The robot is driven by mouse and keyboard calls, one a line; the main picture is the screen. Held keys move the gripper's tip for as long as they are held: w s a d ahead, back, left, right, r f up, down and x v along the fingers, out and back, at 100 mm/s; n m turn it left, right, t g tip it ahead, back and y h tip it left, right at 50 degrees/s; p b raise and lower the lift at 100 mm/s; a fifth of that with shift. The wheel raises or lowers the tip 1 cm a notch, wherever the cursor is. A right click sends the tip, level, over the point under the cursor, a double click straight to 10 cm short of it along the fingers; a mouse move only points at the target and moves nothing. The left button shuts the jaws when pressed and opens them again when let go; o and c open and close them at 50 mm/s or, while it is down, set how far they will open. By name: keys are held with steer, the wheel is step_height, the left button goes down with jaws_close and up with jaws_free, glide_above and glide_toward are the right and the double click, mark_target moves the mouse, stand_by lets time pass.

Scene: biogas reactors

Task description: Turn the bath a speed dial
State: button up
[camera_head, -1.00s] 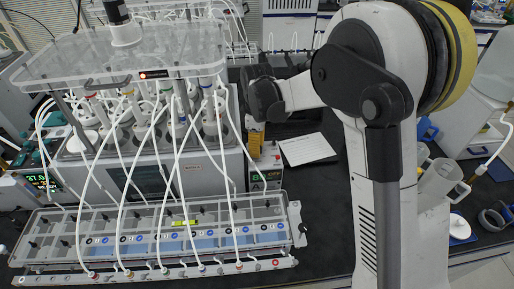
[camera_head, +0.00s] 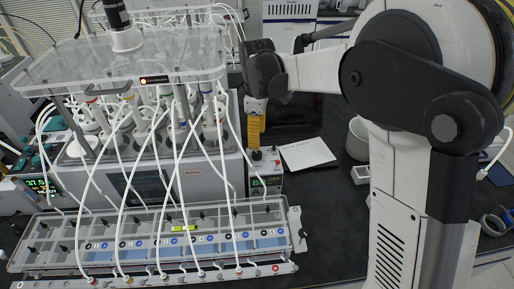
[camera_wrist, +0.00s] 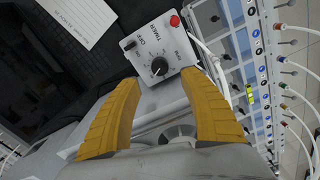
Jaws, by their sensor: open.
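In the wrist view a small light control box (camera_wrist: 165,48) has a round black dial (camera_wrist: 159,66) with a pale pointer line, a small black switch marked OFF, and a red button. My gripper (camera_wrist: 160,82) is open, its two yellow fingers apart and pointing toward the box. The dial appears between the fingertips, and nothing is held. I cannot tell whether the fingers touch the box. In the head view the yellow fingers of my gripper (camera_head: 256,130) are above the box (camera_head: 265,172), which has a lit green display on its front. The dial is too small to make out there.
The bath unit (camera_head: 200,182) with bottles and white tubes stands left of the box. A long clear-topped rack (camera_head: 150,245) lies in front. A white printed card (camera_head: 306,153) lies to the right on the dark bench. The bench right of the card is partly clear.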

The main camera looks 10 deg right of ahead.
mark_target(259, 155)
steer(key=shift+r, duration=2.25)
steer(key=s+d+m+t+b, duration=0.3)
steer(key=s+d+m+b, duration=0.35)
steer(key=s, duration=0.45)
steer(key=s+d+f+m+t+b, duration=0.2)
steer(key=s+d+f+m, duration=0.1)
steer(key=s, duration=0.3)
steer(key=s+d+f+m+t+b, duration=0.2)
steer(key=s+f+m, duration=0.3)
steer(key=s, duration=0.1)
steer(key=shift+s+d, duration=0.3)
steer(key=shift+d, duration=0.1)
stand_by(0.5)
